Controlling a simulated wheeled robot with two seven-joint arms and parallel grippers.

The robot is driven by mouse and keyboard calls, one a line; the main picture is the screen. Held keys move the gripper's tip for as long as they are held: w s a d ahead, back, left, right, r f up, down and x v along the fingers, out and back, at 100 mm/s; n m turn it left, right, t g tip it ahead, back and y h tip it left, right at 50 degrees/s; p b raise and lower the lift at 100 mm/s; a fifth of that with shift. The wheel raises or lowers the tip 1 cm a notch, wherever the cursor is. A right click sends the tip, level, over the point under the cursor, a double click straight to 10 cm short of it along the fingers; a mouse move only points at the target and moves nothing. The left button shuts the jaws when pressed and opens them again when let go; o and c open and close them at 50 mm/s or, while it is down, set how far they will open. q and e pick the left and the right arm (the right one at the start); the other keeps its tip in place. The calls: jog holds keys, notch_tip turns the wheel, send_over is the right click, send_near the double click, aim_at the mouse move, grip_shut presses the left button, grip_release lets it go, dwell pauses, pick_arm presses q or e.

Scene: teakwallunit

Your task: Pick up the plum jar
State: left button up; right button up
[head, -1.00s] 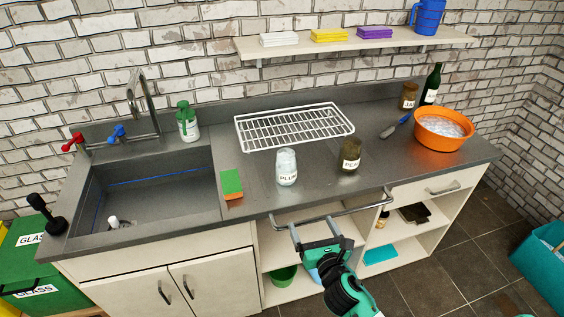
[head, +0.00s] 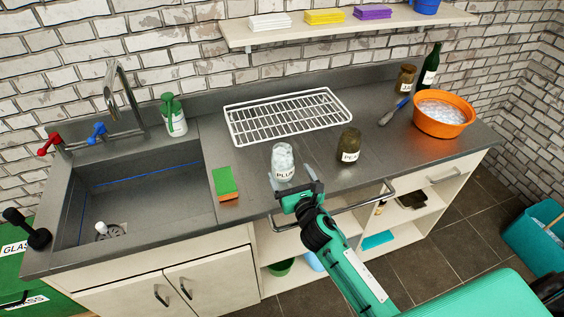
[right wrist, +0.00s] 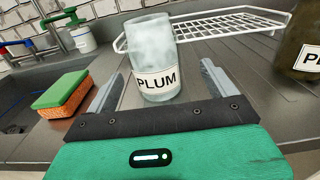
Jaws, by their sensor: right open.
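The plum jar (head: 283,160) is a clear, whitish glass with a PLUM label, upright on the grey counter in front of the drying rack. In the right wrist view the jar (right wrist: 152,62) stands ahead of my right gripper, with its base near the gap between the fingers. My right gripper (head: 294,181) is open and empty, at the counter's front edge just short of the jar. Its two fingers also show in the right wrist view (right wrist: 160,85). My left gripper is not in view.
A dark jar (head: 349,145) labelled PE… stands to the right of the plum jar. A green and orange sponge (head: 225,183) lies to the left, by the sink (head: 140,195). The white wire rack (head: 288,116) lies behind. A rail (head: 350,207) runs along the counter front.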

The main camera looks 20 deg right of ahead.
aim_at(286, 170)
jog(key=shift+w+r, duration=0.1)
jog(key=shift+w, duration=0.25)
jog(key=w, duration=0.2)
jog(key=w+a+p, duration=0.1)
jog(key=w, duration=0.1)
jog(key=shift+w, duration=0.2)
jog(key=shift+w+f, duration=0.2)
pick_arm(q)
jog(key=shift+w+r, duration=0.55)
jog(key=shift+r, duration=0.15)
pick_arm(e)
jog(key=shift+d, duration=0.1)
jog(key=shift+c, duration=0.2)
jog(key=c, duration=1.1)
